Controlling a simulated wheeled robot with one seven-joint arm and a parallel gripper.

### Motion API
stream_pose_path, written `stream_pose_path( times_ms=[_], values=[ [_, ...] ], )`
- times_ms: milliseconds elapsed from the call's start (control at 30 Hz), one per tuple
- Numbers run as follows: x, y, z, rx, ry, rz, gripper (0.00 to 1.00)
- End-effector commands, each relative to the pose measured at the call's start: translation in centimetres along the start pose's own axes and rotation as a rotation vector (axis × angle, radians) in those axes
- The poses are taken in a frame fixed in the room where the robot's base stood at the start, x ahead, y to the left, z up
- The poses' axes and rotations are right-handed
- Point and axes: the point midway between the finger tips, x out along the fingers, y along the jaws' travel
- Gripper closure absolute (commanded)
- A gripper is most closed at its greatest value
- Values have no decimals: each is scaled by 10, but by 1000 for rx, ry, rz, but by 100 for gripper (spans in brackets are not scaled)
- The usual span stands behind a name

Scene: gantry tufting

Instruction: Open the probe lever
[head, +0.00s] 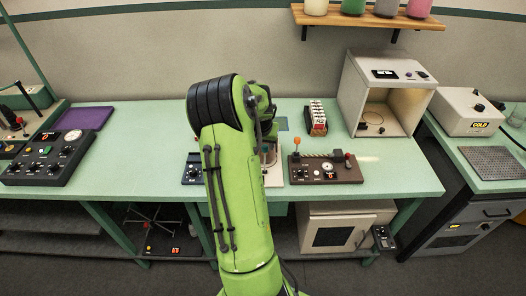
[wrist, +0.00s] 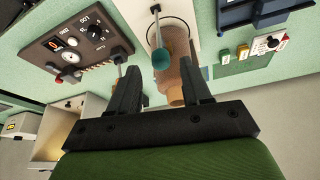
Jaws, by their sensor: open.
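In the wrist view, a lever with a teal knob (wrist: 161,58) on a thin stem stands in front of a translucent brownish cylinder (wrist: 178,42) on a pale base. No label shows which lever is the probe lever. My gripper (wrist: 158,66) is open, and the teal knob appears between its two dark fingertips. I cannot tell whether they touch it. In the head view my green arm hides the gripper and most of this station; a piece of its pale base (head: 272,178) shows right of the arm.
A brown control panel (head: 325,175) with an orange-knobbed lever (head: 297,142) sits close on the right; it also shows in the wrist view (wrist: 90,58). A dark blue panel (head: 192,172) is left of the arm. A rack (head: 317,122) and open cabinet (head: 346,94) stand behind.

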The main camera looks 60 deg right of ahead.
Motion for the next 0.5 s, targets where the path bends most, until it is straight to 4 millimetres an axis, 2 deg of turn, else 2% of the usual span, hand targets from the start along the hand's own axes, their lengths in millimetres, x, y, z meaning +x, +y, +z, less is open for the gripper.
stream_pose_path(
  times_ms=[100,233,367,500],
  values=[
    [31,1,1,0,-4,2,52],
    [58,0,1,-1,-3,1,52],
    [73,0,0,0,-1,-1,52],
    [77,-1,0,0,0,-2,52]
  ],
)
